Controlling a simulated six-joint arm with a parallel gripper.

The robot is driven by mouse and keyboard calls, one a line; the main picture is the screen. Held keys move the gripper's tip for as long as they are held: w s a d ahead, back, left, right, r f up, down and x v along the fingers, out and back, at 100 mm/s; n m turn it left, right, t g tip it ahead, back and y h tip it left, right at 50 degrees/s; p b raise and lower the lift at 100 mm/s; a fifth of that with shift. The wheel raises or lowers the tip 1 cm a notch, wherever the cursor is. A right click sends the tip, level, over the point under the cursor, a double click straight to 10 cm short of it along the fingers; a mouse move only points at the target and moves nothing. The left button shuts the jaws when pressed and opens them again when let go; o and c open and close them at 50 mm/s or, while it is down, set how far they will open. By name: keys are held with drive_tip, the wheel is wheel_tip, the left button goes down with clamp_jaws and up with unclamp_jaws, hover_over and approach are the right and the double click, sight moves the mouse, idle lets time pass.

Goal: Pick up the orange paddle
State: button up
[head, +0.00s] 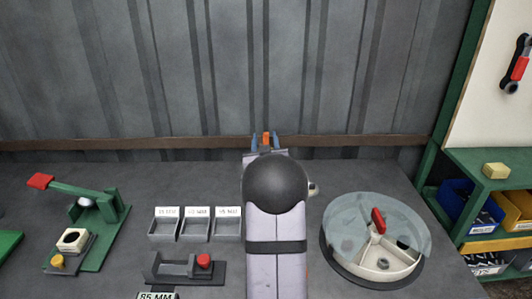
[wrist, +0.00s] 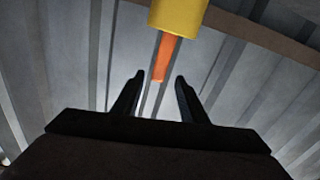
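The orange paddle (wrist: 166,57) sticks out of a yellow cylinder (wrist: 178,17) in the wrist view. Its free end lies between the tips of my gripper (wrist: 158,78), with a gap on both sides. My gripper is open and not touching the paddle as far as I can see. In the head view, a small orange patch (head: 266,138) shows between the fingers of my gripper (head: 265,142), in front of the back wall. My arm hides most of what is below, and the yellow cylinder is not seen there.
On the grey bench stand a green press with a red-tipped lever (head: 85,195), several labelled grey trays (head: 195,226), a small fixture with a red knob (head: 188,267), and a round covered dish (head: 377,240). A green shelf with bins (head: 490,160) is at the right.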

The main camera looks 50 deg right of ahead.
drive_tip(key=shift+s+d+f+m, duration=0.15)
drive_tip(key=shift+f+m, duration=0.65)
drive_tip(key=shift+f, duration=0.1)
drive_tip(key=shift+p+x, duration=1.35)
drive_tip(key=shift+x, duration=2.3)
clamp_jaws()
